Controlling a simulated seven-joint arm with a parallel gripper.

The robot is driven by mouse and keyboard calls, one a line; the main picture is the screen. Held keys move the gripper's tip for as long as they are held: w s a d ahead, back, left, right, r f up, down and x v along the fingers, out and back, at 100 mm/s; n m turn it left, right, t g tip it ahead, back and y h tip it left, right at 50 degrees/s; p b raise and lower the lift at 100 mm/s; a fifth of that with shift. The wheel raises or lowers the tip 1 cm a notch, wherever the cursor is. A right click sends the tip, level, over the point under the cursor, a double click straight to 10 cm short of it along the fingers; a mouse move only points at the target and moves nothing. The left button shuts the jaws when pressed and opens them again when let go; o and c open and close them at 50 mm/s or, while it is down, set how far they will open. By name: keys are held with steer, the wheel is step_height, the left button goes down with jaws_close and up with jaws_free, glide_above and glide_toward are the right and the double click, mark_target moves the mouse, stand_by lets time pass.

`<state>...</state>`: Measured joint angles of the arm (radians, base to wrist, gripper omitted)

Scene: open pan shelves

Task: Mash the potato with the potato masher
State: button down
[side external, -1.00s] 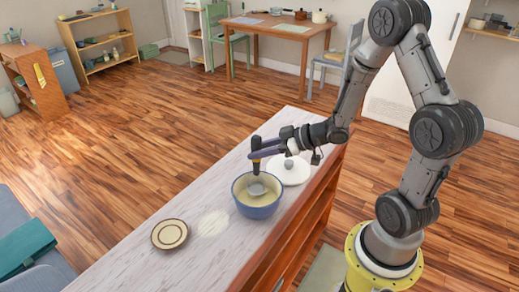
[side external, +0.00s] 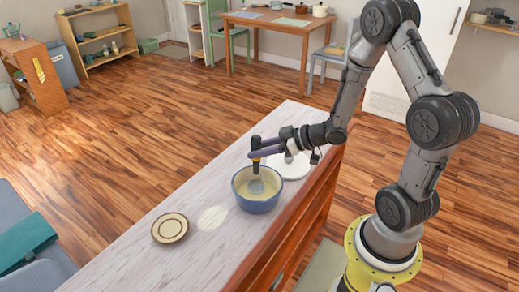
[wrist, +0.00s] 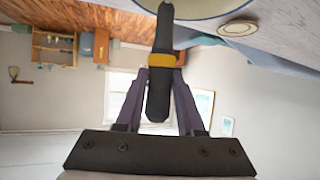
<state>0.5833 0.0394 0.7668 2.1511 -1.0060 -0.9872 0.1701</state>
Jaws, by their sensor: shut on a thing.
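My gripper (side external: 257,149) is shut on the potato masher's dark handle (side external: 256,164), which has a yellow band. Whether the head touches the bowl's bottom is unclear. The bowl's inside is pale yellow, and I cannot make out a separate potato in it. In the wrist view, the purple fingers of my gripper (wrist: 160,74) are on both sides of the masher handle (wrist: 159,98). The bowl (wrist: 205,9) shows at the top edge; the masher head is hidden there.
A white lid (side external: 300,170) with a grey knob lies on the counter (side external: 140,250) behind the bowl, near my gripper. A beige plate (side external: 170,228) with a brown ring lies to the bowl's left.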

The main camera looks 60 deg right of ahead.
steer(key=shift+s+f, duration=0.1)
steer(key=shift+r, duration=1.3)
steer(key=c, duration=1.2)
jaws_free()
jaws_close()
steer(key=shift+r, duration=4.95)
steer(key=shift+a, duration=0.1)
